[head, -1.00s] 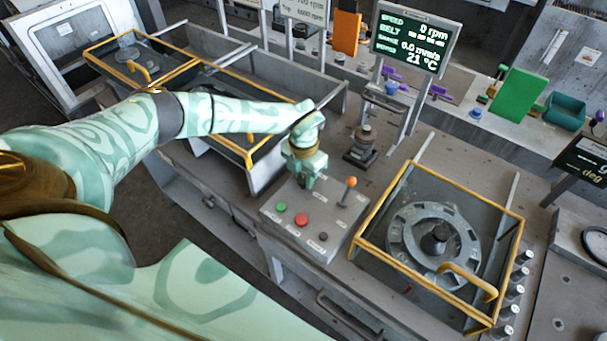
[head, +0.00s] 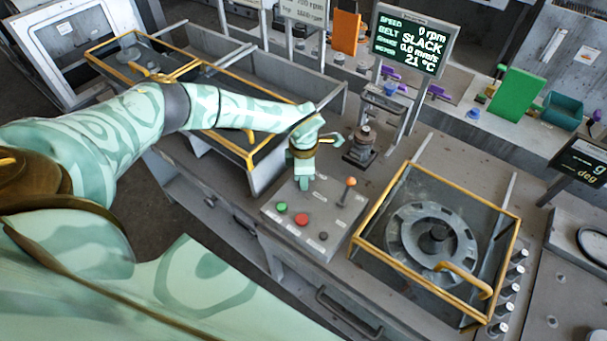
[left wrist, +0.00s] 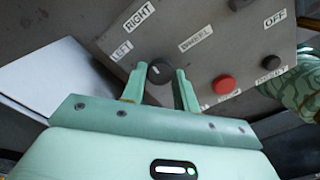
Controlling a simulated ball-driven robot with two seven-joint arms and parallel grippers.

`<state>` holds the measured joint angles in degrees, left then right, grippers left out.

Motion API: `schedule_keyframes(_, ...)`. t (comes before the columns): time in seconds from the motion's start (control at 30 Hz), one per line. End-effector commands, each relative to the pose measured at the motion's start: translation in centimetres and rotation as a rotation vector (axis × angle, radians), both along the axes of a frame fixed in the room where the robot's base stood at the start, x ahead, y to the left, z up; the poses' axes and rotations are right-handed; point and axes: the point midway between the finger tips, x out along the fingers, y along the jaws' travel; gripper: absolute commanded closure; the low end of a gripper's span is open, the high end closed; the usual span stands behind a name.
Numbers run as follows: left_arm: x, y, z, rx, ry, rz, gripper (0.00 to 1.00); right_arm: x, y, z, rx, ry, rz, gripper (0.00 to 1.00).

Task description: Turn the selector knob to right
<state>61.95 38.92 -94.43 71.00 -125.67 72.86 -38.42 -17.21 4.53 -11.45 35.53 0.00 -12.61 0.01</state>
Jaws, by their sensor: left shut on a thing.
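The selector knob (left wrist: 160,72) is a small dark round knob on the grey control panel (head: 272,211). In the left wrist view it sits between the two fingers of my left gripper (left wrist: 161,78), beside the LEFT and RIGHT labels. A faint pale mark shows on its face, but I cannot tell clearly which label it points to. In the head view my left gripper (head: 303,184) points down at the panel's upper left and hides the knob. The gripper is shut on the knob. My right gripper is not in view.
The panel also carries a green button (head: 281,207), a red button (head: 301,219) and an orange-tipped lever (head: 349,183). A yellow-framed guard (head: 361,228) stands to the right. The screen (head: 411,42) reads belt SLACK and 0 rpm.

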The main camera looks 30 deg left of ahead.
Motion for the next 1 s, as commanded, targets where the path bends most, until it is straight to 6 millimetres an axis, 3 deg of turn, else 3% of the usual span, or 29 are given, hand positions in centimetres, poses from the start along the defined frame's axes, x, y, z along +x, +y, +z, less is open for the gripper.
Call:
schedule_keyframes(0.33,0.17,0.01,0.14,0.0,-0.005,-0.141,0.93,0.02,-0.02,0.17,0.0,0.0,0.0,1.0)
schedule_keyframes(0.87,0.18,0.02,0.15,0.0,-0.005,-0.166,0.93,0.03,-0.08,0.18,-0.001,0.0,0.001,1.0)
schedule_keyframes(0.9,0.18,0.02,0.15,0.0,-0.005,-0.166,0.67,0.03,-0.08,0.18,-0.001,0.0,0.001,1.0)
schedule_keyframes(0.97,0.18,0.02,0.15,0.0,-0.005,-0.166,0.51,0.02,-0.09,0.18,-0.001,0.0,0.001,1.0)
schedule_keyframes(1.0,0.16,0.01,0.14,0.0,-0.005,-0.166,0.48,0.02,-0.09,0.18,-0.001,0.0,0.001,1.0)
